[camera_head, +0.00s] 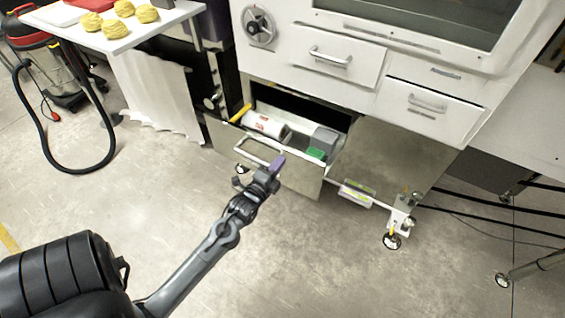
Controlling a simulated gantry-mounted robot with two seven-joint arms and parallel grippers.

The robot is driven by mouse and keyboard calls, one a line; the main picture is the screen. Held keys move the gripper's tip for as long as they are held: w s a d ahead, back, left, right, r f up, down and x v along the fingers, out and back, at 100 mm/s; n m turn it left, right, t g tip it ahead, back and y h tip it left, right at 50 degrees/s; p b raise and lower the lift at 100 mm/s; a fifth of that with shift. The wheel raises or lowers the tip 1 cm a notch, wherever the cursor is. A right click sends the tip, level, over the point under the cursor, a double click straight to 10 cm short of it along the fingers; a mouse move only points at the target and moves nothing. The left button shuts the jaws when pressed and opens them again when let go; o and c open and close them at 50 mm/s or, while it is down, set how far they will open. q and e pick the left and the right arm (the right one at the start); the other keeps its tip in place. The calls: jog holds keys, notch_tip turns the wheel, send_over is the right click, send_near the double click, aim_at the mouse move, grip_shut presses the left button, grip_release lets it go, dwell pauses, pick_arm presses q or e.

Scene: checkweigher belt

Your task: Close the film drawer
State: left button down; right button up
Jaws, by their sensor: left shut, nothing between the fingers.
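The film drawer (300,182) sits low in the white machine and is pulled open. It has a grey front and a light bar handle (250,150). Inside lie a white roll (264,125), a grey box (323,139) and a green item (316,153). My left gripper (278,163) is shut and empty. In the picture it overlaps the drawer front at the right end of the handle; I cannot tell whether it touches. My right gripper is not in view.
Two closed drawers (339,57) (432,101) sit higher on the machine. A caster (392,241) stands right of the open drawer. A table (115,45) with yellow lumps is at upper left, with a vacuum hose (45,150) below. The floor in front is clear.

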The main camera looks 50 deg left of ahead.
pick_arm(q)
jog(key=shift+b+x, duration=0.5)
jog(key=shift+x, duration=0.6)
jog(key=shift+w+a, duration=0.1)
jog(key=shift+w, duration=0.15)
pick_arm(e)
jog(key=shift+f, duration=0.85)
pick_arm(q)
jog(key=shift+w, duration=0.1)
